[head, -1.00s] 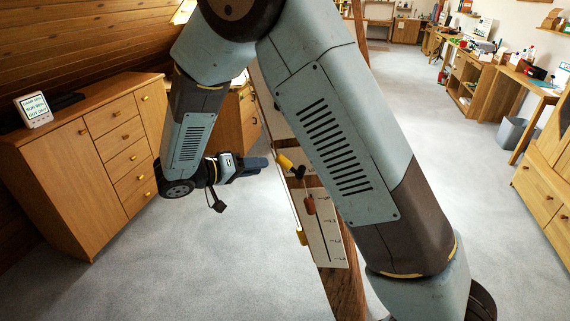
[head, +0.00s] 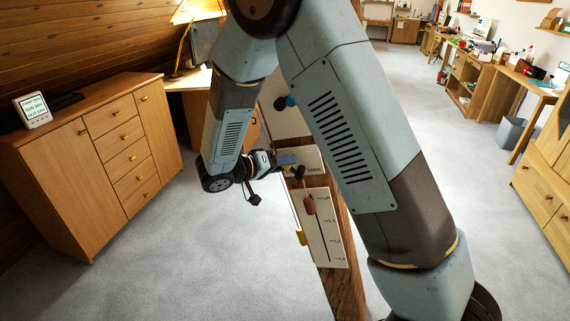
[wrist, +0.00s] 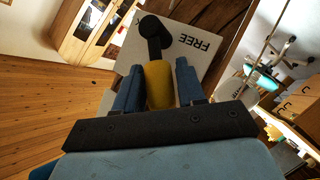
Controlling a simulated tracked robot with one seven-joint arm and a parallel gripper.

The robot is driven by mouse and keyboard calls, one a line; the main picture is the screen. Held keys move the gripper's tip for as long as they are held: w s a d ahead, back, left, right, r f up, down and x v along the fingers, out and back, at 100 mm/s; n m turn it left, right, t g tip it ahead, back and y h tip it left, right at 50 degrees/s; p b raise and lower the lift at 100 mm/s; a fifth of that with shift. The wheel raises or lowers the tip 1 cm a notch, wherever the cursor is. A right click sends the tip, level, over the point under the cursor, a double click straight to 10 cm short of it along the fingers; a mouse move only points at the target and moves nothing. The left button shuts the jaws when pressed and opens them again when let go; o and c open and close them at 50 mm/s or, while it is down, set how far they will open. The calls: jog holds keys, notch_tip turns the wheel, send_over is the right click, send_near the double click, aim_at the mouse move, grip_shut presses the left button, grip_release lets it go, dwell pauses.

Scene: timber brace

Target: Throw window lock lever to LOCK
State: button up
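The window lock lever has a yellow grip (wrist: 158,85) and a black pivot end (wrist: 154,30). It sits on a pale plate (wrist: 183,62) marked FREE. In the head view the black end (head: 298,172) shows beside the word LOCK (head: 314,168), and the grip is mostly hidden by the fingers. My gripper (wrist: 160,82) has one blue finger on each side of the yellow grip. The fingers look open, with narrow gaps beside the grip. In the head view my gripper (head: 287,161) is at the lever, left of the plate.
Below the lever is a white scale board (head: 322,232) with a red-brown slider (head: 310,205), on a timber post (head: 346,285). A dark blue knob (head: 285,102) is above. A wooden cabinet (head: 75,165) stands at left. The grey floor between is clear.

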grip_shut()
